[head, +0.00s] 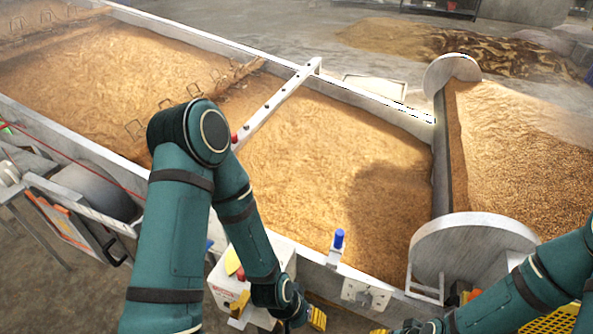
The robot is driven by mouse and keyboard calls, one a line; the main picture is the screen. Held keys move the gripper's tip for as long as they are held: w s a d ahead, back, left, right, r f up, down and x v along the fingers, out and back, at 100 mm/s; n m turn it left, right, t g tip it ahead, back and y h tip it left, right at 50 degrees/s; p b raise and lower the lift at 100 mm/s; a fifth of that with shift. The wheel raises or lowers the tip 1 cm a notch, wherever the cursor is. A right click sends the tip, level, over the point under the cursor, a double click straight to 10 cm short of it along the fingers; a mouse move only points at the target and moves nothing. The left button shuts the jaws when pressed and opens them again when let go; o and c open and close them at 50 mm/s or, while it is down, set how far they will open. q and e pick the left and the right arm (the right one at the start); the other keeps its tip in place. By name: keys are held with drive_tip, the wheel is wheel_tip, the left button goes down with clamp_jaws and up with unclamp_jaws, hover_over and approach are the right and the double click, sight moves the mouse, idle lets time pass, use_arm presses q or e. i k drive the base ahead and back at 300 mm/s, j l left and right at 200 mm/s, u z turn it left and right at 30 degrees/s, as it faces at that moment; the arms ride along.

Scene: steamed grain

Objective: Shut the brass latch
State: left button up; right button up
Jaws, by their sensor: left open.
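No part shows clearly as a brass latch. A pale metal plate (366,295) with holes is fixed on the trough's front wall, and a small yellow piece (239,303) sits on the white box; I cannot tell whether either belongs to the latch. My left gripper (317,318) is open at the bottom centre, just right of the white box and lower left of the plate. It is partly hidden by its wrist, and I see nothing held. My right gripper (381,331) barely shows at the bottom edge, below the plate; its jaws are mostly cut off.
The long trough of grain (330,150) fills the middle, with a metal bar (275,103) across it. A white control box (273,258) stands at its front. A blue-topped post (338,240) rises from the front rim. A roller with round end plates (470,235) stands right.

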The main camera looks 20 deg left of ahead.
sight(237, 308)
drive_tip(key=u, duration=1.4)
drive_tip(key=k+l+u, duration=0.35)
